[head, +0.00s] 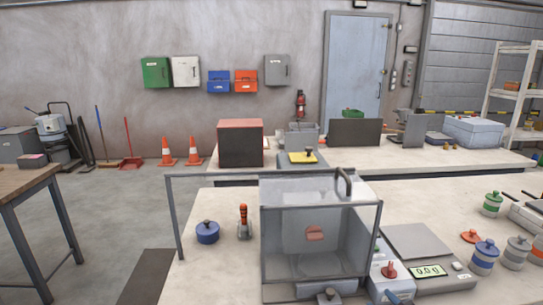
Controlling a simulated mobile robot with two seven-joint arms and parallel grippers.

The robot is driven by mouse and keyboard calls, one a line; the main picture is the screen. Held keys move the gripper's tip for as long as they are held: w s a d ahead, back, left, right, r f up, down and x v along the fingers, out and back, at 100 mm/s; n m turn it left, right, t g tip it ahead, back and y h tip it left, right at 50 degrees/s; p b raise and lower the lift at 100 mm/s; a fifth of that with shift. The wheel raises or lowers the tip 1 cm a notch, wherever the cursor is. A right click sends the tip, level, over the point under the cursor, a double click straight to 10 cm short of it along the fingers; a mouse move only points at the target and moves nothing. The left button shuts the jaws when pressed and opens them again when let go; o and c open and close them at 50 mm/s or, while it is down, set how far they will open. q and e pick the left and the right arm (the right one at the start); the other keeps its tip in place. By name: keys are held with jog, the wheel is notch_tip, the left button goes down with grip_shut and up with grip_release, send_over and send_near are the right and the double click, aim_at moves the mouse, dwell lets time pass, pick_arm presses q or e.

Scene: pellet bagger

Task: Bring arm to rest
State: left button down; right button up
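Neither of my arms and neither gripper shows in the head view. The bagger, a clear-walled box (284,243) with a grey frame, stands on the near table (215,275). A red patch (315,233) shows through its front wall. Beside it on the right is a grey scale (431,271) with a display reading 0.0 g. A red knob (389,270) sits on a light housing between them.
A blue lidded pot (207,232) and a red-handled lever (244,222) stand left of the box. Several striped jars (485,258) stand at the right. A back table (360,162) carries a dark red box (240,143). Open floor (110,215) lies at left.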

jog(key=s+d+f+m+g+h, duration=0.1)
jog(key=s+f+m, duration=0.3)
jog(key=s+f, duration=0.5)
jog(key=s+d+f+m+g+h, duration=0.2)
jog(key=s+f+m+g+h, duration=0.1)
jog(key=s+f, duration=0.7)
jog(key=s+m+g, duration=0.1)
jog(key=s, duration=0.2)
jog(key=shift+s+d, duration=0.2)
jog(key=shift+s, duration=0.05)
